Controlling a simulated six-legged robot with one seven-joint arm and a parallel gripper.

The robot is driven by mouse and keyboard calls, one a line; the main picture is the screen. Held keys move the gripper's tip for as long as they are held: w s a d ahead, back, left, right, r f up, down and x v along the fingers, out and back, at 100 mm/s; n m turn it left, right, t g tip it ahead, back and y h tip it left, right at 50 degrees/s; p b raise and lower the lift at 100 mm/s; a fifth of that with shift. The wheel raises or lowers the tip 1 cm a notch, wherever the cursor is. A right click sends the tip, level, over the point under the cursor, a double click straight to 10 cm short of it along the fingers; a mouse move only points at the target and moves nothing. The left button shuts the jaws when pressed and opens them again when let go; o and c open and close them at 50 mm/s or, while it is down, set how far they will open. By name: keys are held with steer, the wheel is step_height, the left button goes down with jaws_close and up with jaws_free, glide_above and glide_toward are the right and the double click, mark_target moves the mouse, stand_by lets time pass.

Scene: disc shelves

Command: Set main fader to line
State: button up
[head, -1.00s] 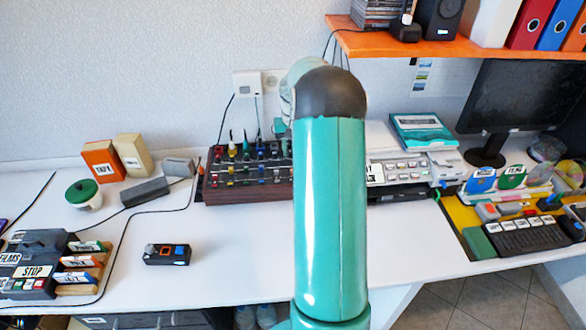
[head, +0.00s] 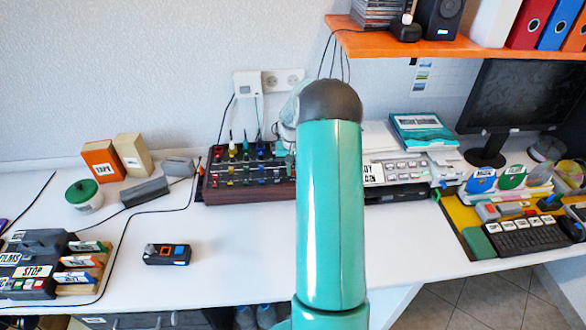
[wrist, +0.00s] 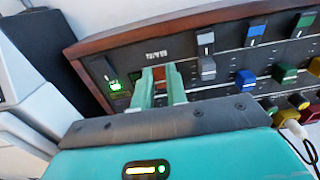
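The mixer panel (head: 250,193) with a wooden frame stands at the back of the desk. It fills the upper part of the wrist view (wrist: 190,25). A label reading MAIN upside down (wrist: 157,53) marks one slot. My gripper (wrist: 160,78) has its two pale green fingers down at this slot, one on each side. A red main fader cap (wrist: 159,73) shows partly between the fingertips. Whether they press on it is unclear. The fader's line is hidden or too small to see.
Beside the slot are a lit green button (wrist: 114,86) and a grey fader (wrist: 207,68). Blue, green and yellow knobs stand farther right. In the head view, a small black device (head: 167,254) lies in front, with clear white desk around it.

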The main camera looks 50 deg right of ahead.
jaws_close()
steer(key=shift+w+d, duration=1.35)
steer(key=shift+w, duration=0.2)
steer(key=o, duration=0.7)
jaws_free()
steer(key=shift+r, duration=0.1)
step_height(320, 180, up, 14)
steer(key=shift+f, duration=0.2)
steer(key=shift+s, duration=0.15)
